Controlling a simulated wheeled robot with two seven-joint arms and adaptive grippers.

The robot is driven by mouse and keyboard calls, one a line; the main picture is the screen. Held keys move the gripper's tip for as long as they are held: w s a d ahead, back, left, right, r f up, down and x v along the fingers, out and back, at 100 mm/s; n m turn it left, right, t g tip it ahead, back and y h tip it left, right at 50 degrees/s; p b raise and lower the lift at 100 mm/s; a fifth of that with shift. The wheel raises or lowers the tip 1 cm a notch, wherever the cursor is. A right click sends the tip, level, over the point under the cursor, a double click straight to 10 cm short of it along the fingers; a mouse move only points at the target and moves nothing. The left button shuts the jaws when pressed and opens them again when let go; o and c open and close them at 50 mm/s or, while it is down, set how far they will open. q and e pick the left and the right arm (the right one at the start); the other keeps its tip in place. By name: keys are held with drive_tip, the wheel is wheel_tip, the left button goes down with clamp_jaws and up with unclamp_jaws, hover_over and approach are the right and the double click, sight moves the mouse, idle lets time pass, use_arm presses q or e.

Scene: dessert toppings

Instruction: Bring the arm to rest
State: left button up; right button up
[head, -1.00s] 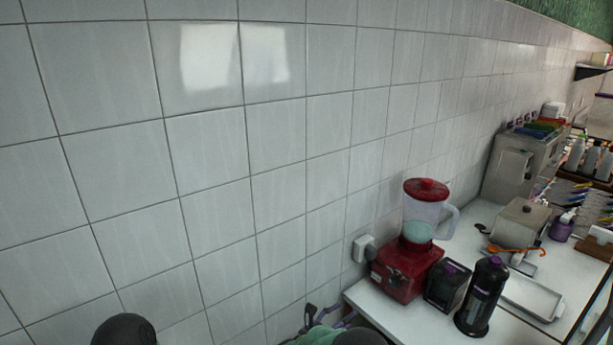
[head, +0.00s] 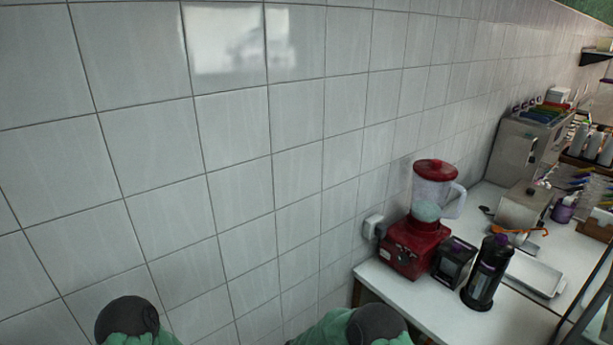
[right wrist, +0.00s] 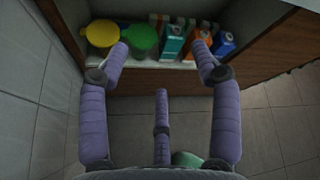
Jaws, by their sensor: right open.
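My right gripper (right wrist: 160,52) shows in the right wrist view with its purple fingers spread wide and nothing between them. It points toward a low shelf (right wrist: 190,63) that holds cartons and lidded tubs; I cannot tell how far the fingertips are from it. In the head view only green and dark parts of my two arms show at the bottom edge, with no gripper visible. My left gripper is not in view.
A white counter (head: 415,300) stands at the right with a red blender (head: 415,245), a dark bottle (head: 487,273) and a white tray (head: 535,273). A tiled wall (head: 240,150) runs behind. Yellow (right wrist: 102,33) and green (right wrist: 143,38) tubs sit on the shelf.

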drive_tip(key=s+d+f+m+g+y, duration=0.1)
drive_tip(key=s+f+m+g+y, duration=0.5)
drive_tip(key=s+f, duration=0.75)
drive_tip(key=s+a+m+y, duration=0.3)
drive_tip(key=s+m, duration=0.5)
drive_tip(key=m, duration=0.6)
drive_tip(key=s+a+m+y, duration=0.3)
drive_tip(key=s+m+y, duration=0.3)
drive_tip(key=m, duration=0.9)
drive_tip(key=shift+s+a+y, duration=0.3)
drive_tip(key=shift+s, duration=0.65)
